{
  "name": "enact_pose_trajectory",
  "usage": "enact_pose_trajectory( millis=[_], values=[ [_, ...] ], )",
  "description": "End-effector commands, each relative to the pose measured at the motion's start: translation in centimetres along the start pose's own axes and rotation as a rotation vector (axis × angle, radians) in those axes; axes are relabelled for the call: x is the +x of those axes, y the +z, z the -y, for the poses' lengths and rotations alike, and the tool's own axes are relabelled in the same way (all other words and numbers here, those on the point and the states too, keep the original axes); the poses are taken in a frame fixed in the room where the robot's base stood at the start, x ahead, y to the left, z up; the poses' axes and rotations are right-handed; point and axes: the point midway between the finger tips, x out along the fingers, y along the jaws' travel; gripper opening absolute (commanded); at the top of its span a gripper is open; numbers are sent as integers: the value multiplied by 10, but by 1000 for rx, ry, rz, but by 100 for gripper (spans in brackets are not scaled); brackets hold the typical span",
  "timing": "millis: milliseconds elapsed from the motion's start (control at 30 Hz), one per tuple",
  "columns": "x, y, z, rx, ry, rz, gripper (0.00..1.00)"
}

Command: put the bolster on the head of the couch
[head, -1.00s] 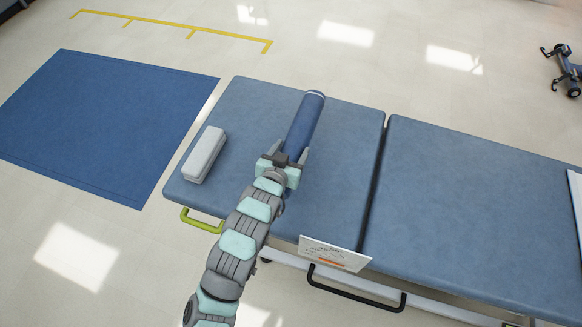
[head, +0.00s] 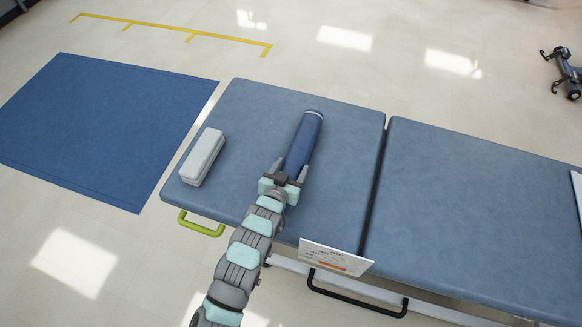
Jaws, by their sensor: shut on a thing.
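The bolster, a dark blue cylinder (head: 305,141), lies lengthwise across the left section of the blue couch (head: 345,200), its far end pointing away from me. My gripper (head: 289,173) is shut on the near end of the bolster. The bolster is over the couch pad; I cannot tell for certain whether it touches the surface. The near end is partly hidden by the fingers.
A grey-white block (head: 202,157) lies on the couch left of the bolster. A white card (head: 336,256) stands at the couch's near edge. A green handle (head: 201,225) and a black handle (head: 357,296) stick out from the near side. A blue mat (head: 108,128) lies on the floor.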

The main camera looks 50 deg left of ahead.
Motion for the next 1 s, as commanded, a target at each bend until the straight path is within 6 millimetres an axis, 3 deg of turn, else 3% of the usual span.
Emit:
enact_pose_trajectory(
  millis=[300, 600, 767, 1000],
  values=[
    [0, 0, 0, 0, 0, 0, 85],
    [-1, -3, 0, 0, 0, -1, 85],
    [-24, -5, 0, 1, 0, -1, 85],
    [-77, -4, 1, -1, -3, 3, 85]
  ],
)
